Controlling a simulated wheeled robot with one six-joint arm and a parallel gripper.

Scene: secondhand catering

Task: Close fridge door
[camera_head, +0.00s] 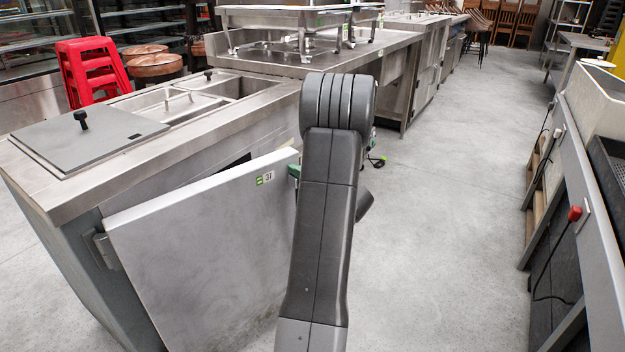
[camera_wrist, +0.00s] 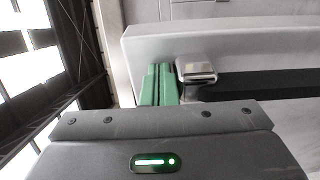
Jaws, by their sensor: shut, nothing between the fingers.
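The fridge door (camera_head: 205,255) is a flat grey metal panel with a green-and-white "31" label. It is hinged at its left edge on the steel counter (camera_head: 62,200) and stands partly open, with a dark gap showing behind its top edge. My gripper's green fingers (camera_head: 293,171) are at the door's free right edge, mostly hidden by my arm. In the wrist view, the shut green fingers (camera_wrist: 159,86) are beside a small metal block (camera_wrist: 196,73) at the end of a dark strip on a light grey panel (camera_wrist: 225,42). I cannot tell whether they touch it.
The counter top holds a grey lid (camera_head: 85,135) and steel wells (camera_head: 185,103). Red stools (camera_head: 92,75) stand behind it. Clear concrete floor (camera_head: 450,200) lies right of my arm, bounded by a bench (camera_head: 590,190) with a red plug.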

